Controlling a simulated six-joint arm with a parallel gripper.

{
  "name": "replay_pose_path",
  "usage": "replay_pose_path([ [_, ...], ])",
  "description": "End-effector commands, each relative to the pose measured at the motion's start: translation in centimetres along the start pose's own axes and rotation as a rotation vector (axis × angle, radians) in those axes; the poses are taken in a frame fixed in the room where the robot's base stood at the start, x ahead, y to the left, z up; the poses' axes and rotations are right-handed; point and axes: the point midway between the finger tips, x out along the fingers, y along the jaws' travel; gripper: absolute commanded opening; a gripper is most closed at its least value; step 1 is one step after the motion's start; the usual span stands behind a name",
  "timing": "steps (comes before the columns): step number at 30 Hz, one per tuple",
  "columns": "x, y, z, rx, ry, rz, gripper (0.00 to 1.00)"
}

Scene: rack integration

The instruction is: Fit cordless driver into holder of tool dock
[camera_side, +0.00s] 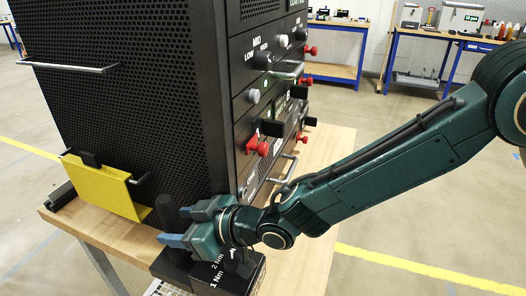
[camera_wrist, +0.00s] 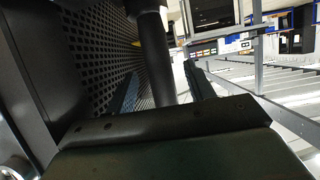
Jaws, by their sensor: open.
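The tool dock (camera_side: 240,275) is a black box at the bottom of the side view, on the front of the bench, marked 1 Nm and 2 Nm. A dark upright cylinder, which looks like the cordless driver (camera_side: 168,211), stands by its left end; its lower end is hidden behind my gripper. My gripper (camera_side: 175,226) is open just above the dock, its blue fingers near the cylinder. In the wrist view the driver (camera_wrist: 155,55) rises upright between the two spread fingers of my gripper (camera_wrist: 162,85). I cannot tell whether it sits in a holder.
A tall black perforated rack (camera_side: 115,75) stands right behind my gripper, with red knobs (camera_side: 262,146) and handles jutting from its front. A yellow plate (camera_side: 103,187) is at its left side. The wooden bench (camera_side: 330,150) is bare right of the rack.

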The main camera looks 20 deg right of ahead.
Motion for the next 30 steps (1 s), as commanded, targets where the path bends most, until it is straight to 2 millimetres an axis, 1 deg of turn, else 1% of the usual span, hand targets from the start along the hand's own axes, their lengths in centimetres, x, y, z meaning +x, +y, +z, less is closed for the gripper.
replay_pose_path([
  [8,-2.9,0.0,-0.1,0.0,0.002,0.0,0.53],
  [24,-10.3,0.0,-0.1,0.0,0.004,0.0,0.53],
  [30,-12.2,0.0,-0.1,0.0,0.004,0.0,0.53],
])
